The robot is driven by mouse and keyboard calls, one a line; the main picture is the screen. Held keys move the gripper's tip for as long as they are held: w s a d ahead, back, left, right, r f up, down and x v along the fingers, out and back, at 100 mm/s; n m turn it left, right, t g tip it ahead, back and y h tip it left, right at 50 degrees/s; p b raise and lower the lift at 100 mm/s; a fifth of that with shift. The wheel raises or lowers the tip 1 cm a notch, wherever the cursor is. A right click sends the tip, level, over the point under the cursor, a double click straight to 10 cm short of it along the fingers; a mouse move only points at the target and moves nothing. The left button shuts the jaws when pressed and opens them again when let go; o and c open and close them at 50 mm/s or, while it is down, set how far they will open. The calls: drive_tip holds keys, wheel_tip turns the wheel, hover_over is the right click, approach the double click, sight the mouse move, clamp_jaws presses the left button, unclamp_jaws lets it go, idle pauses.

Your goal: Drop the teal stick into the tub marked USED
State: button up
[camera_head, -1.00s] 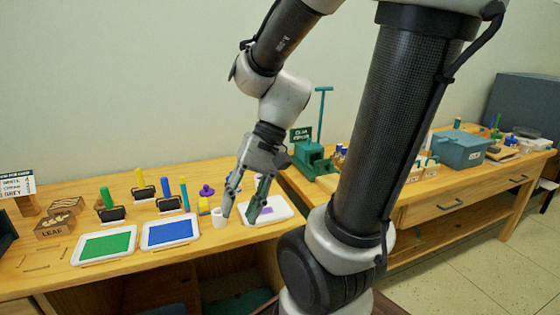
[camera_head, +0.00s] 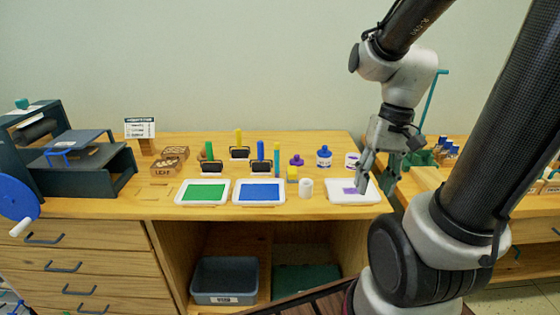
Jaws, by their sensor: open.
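A thin upright blue-teal stick (camera_head: 277,158) stands on the table just right of a blue roller handle; it looks like the teal stick, though its shade and foot are hard to make out. A grey-blue open tub (camera_head: 225,278) sits on the shelf under the table. It has a white label on its front, too small to read. My gripper (camera_head: 377,190) hangs open, pointing down, over the right side of a white tray with a purple patch (camera_head: 342,190). It is well to the right of the stick, and nothing shows between its fingers.
Green (camera_head: 203,191) and blue (camera_head: 259,191) ink trays line the front edge. A white cup (camera_head: 306,188), a yellow block (camera_head: 292,174) and purple and blue-white pots stand near the stick. A dark press (camera_head: 75,155) is at left. A green stand (camera_head: 420,157) is behind my gripper.

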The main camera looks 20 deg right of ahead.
drive_tip(key=w+a+f+m+g+y, duration=0.2)
drive_tip(key=a+f+m+y, duration=0.4)
drive_tip(key=a+f, duration=0.1)
drive_tip(key=w+a+f+m+t+y, duration=0.3)
drive_tip(key=w+a+m+t+y, duration=0.25)
drive_tip(key=w+m, duration=0.35)
drive_tip(key=m+t+h, duration=0.2)
drive_tip(key=m+t, duration=0.7)
approach(277, 143)
drive_tip(key=s+a+f, duration=0.1)
drive_tip(key=s+a, duration=0.1)
drive_tip(key=s+a+f, duration=0.1)
drive_tip(key=a+f, duration=0.1)
drive_tip(key=a, duration=0.1)
drive_tip(key=s+a+f, duration=0.2)
drive_tip(key=shift+s+a, duration=0.3)
drive_tip(key=shift+s, duration=0.05)
drive_tip(key=w+r+m+t+h, duration=0.1)
drive_tip(key=w, duration=0.3)
drive_tip(key=w+r+m+t+h, duration=0.1)
drive_tip(key=w, duration=0.3)
drive_tip(key=w+d+r+m+t+h, duration=0.1)
drive_tip(key=w+t, duration=0.1)
drive_tip(key=w, duration=0.2)
drive_tip(key=shift+r, duration=0.1)
drive_tip(key=shift+w+a, duration=0.15)
drive_tip(key=shift+w, duration=0.35)
clamp_jaws()
